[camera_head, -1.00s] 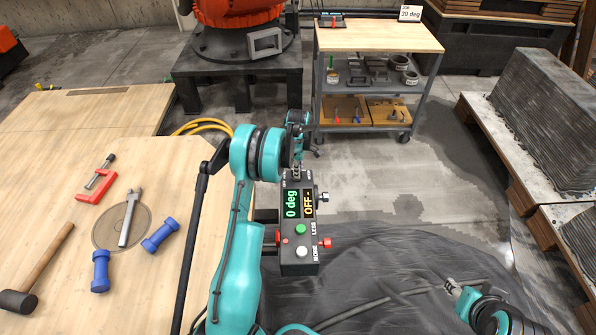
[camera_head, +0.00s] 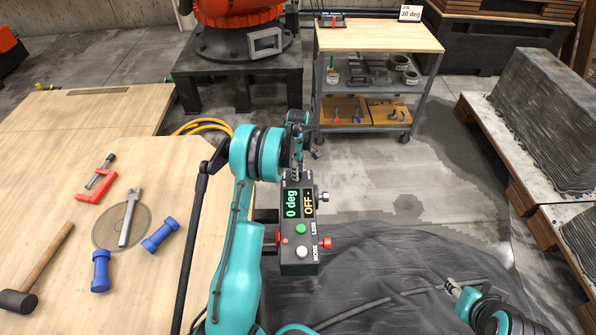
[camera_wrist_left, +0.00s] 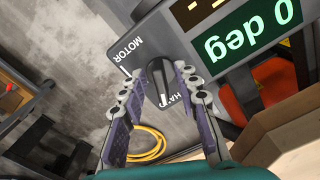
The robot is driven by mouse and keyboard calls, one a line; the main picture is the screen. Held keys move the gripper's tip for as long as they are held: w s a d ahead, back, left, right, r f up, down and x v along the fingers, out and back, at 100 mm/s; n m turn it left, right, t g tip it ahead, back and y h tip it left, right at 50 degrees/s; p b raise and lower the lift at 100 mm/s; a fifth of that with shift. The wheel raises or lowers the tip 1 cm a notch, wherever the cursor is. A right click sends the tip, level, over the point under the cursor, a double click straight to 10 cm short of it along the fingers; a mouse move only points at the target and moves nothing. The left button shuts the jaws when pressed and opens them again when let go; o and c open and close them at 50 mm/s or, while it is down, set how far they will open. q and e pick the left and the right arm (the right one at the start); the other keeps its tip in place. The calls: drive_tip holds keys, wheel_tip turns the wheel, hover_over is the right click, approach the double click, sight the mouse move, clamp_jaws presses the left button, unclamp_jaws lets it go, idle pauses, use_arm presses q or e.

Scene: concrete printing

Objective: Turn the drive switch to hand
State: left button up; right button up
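The drive switch is a dark knob (camera_wrist_left: 160,82) on the end of a grey control box (camera_head: 300,262), between a MOTOR label and a partly covered HAND label in the left wrist view. In the head view, my left gripper (camera_head: 296,172) is at the far end of the box and hides the knob.
The box has a green button (camera_head: 300,229), a white button (camera_head: 302,252) and red side fittings. A wooden table (camera_head: 60,190) with a hammer, clamp, wrench and blue dumbbell-shaped pieces is at left. A cart (camera_head: 380,38) stands behind. Dark sheeting covers the floor nearby.

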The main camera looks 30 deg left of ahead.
use_arm(q)
drive_tip(key=shift+r, duration=0.1)
wheel_tip(320, 180, up, 12)
idle(0.5)
idle(0.5)
drive_tip(key=s+d+r+m+t, duration=0.3)
drive_tip(key=s+d+r+m, duration=0.6)
drive_tip(key=s+d+r, duration=0.4)
drive_tip(key=s+d+m+t, duration=0.2)
drive_tip(key=s+d+m, duration=0.2)
drive_tip(key=s, duration=0.4)
drive_tip(key=s+d+f+m+t, duration=0.1)
drive_tip(key=s+d+m+t, duration=0.1)
drive_tip(key=s+d+m, duration=0.2)
drive_tip(key=s+m, duration=0.2)
drive_tip(key=s, duration=0.2)
drive_tip(key=shift+f, duration=0.25)
